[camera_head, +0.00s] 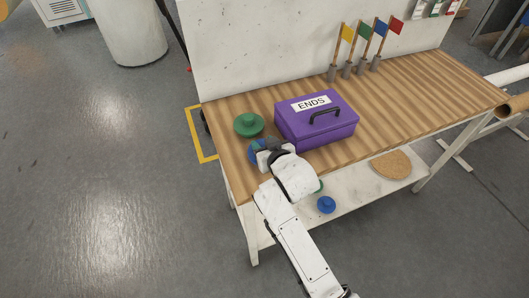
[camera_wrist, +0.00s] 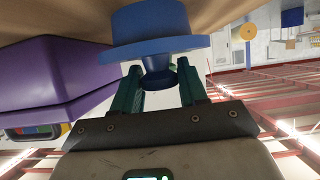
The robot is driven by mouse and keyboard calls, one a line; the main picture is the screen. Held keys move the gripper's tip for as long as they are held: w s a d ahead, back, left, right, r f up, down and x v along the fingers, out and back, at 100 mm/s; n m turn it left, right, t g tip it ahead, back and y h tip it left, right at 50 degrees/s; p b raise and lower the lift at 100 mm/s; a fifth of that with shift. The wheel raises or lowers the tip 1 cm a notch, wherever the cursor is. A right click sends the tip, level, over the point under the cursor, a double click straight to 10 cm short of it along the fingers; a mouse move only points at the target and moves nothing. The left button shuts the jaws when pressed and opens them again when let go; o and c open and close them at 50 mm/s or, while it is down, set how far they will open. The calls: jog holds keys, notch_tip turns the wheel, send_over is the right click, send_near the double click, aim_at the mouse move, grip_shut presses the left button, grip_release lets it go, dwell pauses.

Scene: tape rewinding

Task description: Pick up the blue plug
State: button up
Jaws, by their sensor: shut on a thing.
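A blue plug (camera_wrist: 152,32) fills the top middle of the wrist view, with a wide flange and a narrow knob. My gripper (camera_wrist: 160,76) has its two teal fingers on either side of the knob, shut on it. In the head view my gripper (camera_head: 264,148) is at the bench's left front part, and the edge of the held blue plug (camera_head: 253,149) shows beside it. My gripper hides most of the plug there. I cannot tell whether the plug touches the bench top. A second blue plug (camera_head: 326,205) lies on the lower shelf.
A purple box (camera_head: 290,128) marked ENDS, with a black handle, stands right of my gripper on the wooden bench (camera_head: 420,92). A green plug (camera_head: 249,124) lies just behind my gripper. Several small flags stand at the back. A round cork-coloured disc (camera_head: 391,164) lies on the lower shelf.

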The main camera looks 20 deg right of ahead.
jog(key=shift+r, duration=0.45)
notch_tip(320, 180, up, 3)
jog(key=shift+f+b, duration=0.2)
jog(key=shift+b, duration=0.15)
jog(key=s+a+r, duration=0.4)
jog(key=s+r, duration=0.5)
jog(key=s, duration=0.4)
jog(key=shift+s+a+r+b, duration=0.15)
jog(key=shift+a+r+b, duration=0.1)
jog(key=shift+b, duration=0.2)
